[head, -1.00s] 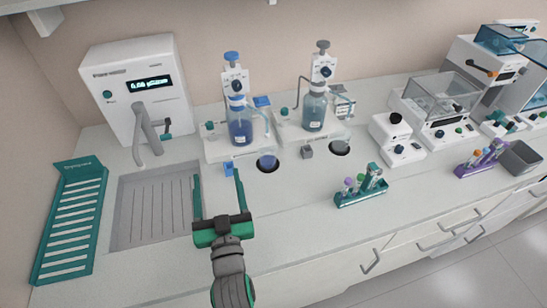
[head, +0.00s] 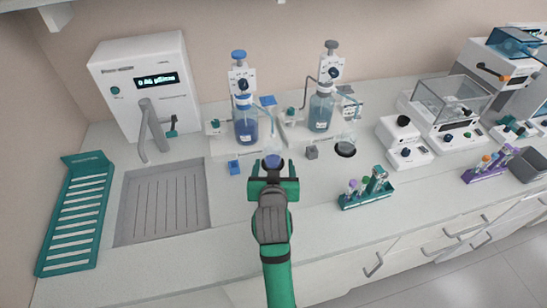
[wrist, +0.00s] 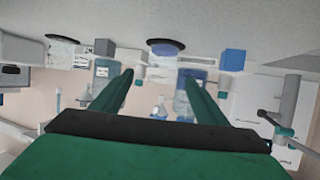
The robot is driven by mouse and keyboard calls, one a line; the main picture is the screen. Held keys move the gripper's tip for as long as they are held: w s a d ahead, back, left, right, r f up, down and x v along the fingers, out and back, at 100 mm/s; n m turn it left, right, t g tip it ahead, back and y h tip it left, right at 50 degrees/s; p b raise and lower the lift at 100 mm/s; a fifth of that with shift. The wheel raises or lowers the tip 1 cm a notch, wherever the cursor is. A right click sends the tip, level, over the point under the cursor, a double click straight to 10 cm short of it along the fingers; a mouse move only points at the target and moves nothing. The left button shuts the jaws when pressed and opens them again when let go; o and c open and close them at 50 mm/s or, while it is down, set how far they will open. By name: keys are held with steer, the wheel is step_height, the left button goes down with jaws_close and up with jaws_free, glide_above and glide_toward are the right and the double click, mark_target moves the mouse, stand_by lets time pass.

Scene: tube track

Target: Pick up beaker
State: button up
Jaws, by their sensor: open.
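A small glass beaker (head: 273,160) with blue liquid stands on a dark round spot in front of the left dispenser; its lower part is hidden behind my gripper. It also shows in the wrist view (wrist: 165,48), upside down, beyond the fingertips. A second, clear beaker (head: 347,139) stands on the right dark spot, and shows at the left of the wrist view (wrist: 62,50). My gripper (head: 273,169) is open, with its green fingers just in front of the blue beaker, one towards each side. In the wrist view nothing is held between the fingers (wrist: 157,76).
Two bottle-top dispensers, with a blue bottle (head: 246,121) and a grey-blue bottle (head: 321,109), stand behind the beakers. A small blue block (head: 234,168) and a grey block (head: 312,152) lie nearby. A teal tube rack (head: 366,195) is to the right, a sink (head: 163,203) to the left.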

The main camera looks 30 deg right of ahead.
mark_target(272, 158)
steer(key=shift+a+x, duration=0.2)
steer(key=shift+x, duration=2.95)
steer(key=shift+w+r, duration=0.1)
steer(key=shift+w, duration=0.05)
steer(key=c, duration=1.2)
